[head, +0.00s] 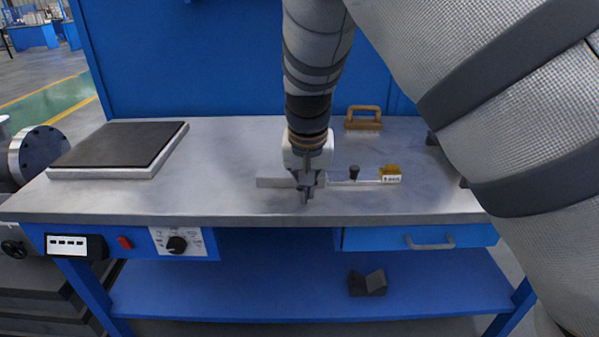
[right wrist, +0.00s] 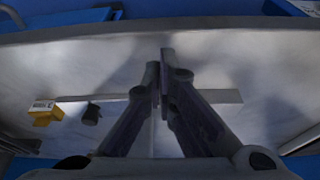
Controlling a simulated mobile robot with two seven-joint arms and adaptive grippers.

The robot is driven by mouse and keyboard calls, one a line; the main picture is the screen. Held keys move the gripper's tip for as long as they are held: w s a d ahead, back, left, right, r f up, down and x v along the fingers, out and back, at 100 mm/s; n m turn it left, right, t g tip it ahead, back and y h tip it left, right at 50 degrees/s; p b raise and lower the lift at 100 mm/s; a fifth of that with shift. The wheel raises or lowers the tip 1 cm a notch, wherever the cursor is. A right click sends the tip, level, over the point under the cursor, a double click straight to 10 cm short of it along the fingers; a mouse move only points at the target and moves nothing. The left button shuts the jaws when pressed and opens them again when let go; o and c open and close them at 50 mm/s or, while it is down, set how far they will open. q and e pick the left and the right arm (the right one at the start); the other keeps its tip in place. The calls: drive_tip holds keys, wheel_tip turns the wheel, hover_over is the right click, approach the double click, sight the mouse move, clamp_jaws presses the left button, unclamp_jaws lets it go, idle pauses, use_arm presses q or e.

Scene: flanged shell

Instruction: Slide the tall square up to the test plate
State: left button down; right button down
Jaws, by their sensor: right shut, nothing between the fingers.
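A flat grey metal piece (head: 272,183) lies on the bench, wider at its left end and thin to the right; it may be the tall square, but I cannot tell. My right gripper (head: 304,196) is shut and empty, pointing down over its middle and hiding part of it. The right wrist view shows the closed fingers (right wrist: 162,68) in front of the same piece (right wrist: 220,97); I cannot tell whether they touch it. A dark-topped plate with a pale rim (head: 105,172), likely the test plate, lies at the bench's left. My left gripper is not in view.
A yellow block with a white label (head: 390,174) and a small black knob (head: 354,172) stand right of my right gripper. A wooden-handled tool (head: 363,118) is at the back.

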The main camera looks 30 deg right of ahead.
sight(307, 206)
drive_tip(key=x, duration=0.3)
drive_tip(key=shift+w+d+f, duration=0.1)
drive_tip(key=shift+w+d, duration=0.1)
drive_tip(key=shift+w, duration=0.1)
drive_tip(key=shift+w+d+b, duration=0.4)
drive_tip(key=shift+w+d, duration=0.3)
drive_tip(key=shift+w, duration=0.25)
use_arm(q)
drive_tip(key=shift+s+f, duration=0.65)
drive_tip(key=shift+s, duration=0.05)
use_arm(e)
drive_tip(key=shift+w+d+r, duration=0.2)
drive_tip(key=shift+w+r, duration=0.05)
drive_tip(key=shift+w, duration=0.1)
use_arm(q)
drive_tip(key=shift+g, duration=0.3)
use_arm(e)
drive_tip(key=shift+w+d, duration=0.1)
drive_tip(key=shift+w+d, duration=0.45)
drive_tip(key=shift+w, duration=0.25)
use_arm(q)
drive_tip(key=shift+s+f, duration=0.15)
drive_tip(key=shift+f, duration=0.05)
